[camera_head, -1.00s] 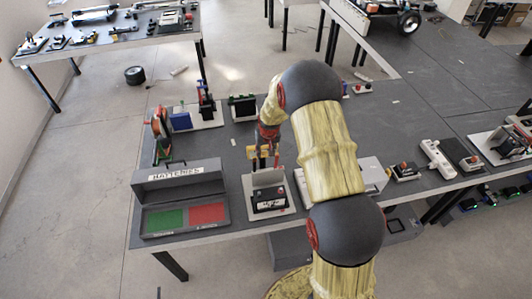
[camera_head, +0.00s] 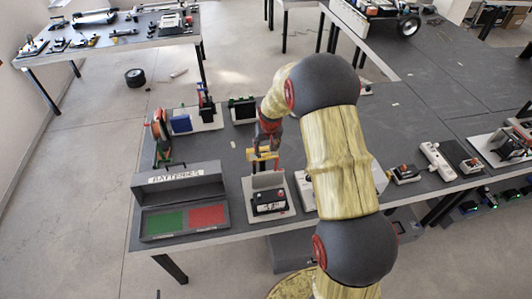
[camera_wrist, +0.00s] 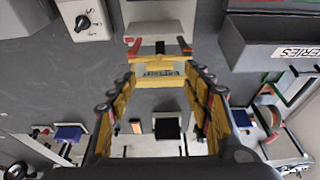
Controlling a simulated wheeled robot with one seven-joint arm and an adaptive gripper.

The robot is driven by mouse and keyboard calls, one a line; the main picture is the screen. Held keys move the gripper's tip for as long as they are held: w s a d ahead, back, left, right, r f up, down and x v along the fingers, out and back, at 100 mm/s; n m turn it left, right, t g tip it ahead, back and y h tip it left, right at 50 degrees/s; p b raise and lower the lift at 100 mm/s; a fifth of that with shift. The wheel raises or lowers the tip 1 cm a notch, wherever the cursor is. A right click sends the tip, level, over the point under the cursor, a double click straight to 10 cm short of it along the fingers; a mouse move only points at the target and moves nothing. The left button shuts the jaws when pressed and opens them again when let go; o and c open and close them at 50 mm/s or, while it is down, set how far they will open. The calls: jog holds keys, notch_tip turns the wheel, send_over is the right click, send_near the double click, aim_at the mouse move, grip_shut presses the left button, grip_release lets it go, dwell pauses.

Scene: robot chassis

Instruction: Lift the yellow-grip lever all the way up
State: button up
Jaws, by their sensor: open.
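The yellow grip bar (camera_wrist: 159,80) of the lever shows in the wrist view, lying crosswise between my fingertips, with red-ended side arms beyond it. It belongs to a light grey stand (camera_head: 276,211) holding a black-and-white battery block (camera_head: 269,201), at the front edge of the table in the head view. My gripper (camera_wrist: 160,70) is open, with one yellow finger on each side of the bar. I cannot tell whether the fingers touch it. In the head view, gripper and lever overlap and are hard to separate.
A grey batteries box (camera_head: 180,178) with green and red pads stands left of the stand. A white box with a black knob (camera_wrist: 88,20) is on the other side. Behind are a blue block (camera_head: 181,123) and a dark module (camera_head: 242,109).

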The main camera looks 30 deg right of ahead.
jog(key=shift+v, duration=2.6)
